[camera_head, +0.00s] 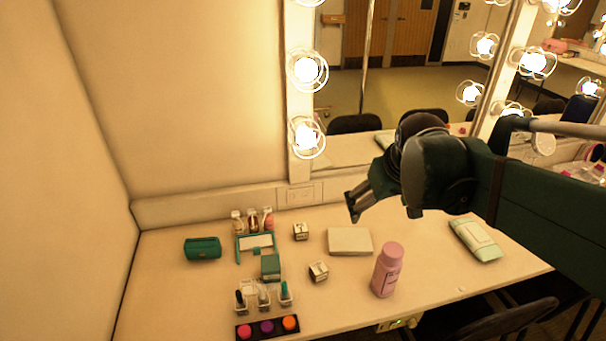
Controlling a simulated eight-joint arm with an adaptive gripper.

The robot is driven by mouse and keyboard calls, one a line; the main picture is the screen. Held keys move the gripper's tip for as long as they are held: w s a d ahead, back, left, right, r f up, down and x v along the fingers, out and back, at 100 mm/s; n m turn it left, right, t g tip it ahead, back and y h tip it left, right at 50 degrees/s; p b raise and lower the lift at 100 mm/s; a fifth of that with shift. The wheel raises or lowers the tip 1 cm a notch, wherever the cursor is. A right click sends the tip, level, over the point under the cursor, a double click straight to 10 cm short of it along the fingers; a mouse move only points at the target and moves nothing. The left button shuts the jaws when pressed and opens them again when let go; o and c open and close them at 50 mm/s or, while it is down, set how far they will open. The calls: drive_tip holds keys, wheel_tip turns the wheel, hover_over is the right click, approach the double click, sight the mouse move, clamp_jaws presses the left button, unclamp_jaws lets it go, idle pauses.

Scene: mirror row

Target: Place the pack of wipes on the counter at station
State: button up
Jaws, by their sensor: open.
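The pack of wipes, most likely the white and pale green soft pack (475,240), lies flat on the counter (190,290) at the right. My gripper (352,206) is open and empty. It hangs above the back of the counter, left of the pack and apart from it. My dark green arm reaches in from the right and passes above and behind the pack. No station marking can be made out.
A pink bottle (387,270) stands between a cream flat block (349,241) and the front edge. Small boxes (318,271), bottles, a green pouch (202,248) and a colour palette (268,327) crowd the left. A lit mirror (400,70) rises behind. A dark chair (490,325) stands in front.

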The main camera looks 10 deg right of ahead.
drive_tip(key=s+a+f+t+y, duration=0.1)
drive_tip(key=s+a+f+t, duration=0.1)
drive_tip(key=s+a, duration=0.8)
drive_tip(key=shift+s+a+f, duration=0.4)
drive_tip(key=shift+a+f, duration=0.1)
drive_tip(key=shift+f, duration=0.2)
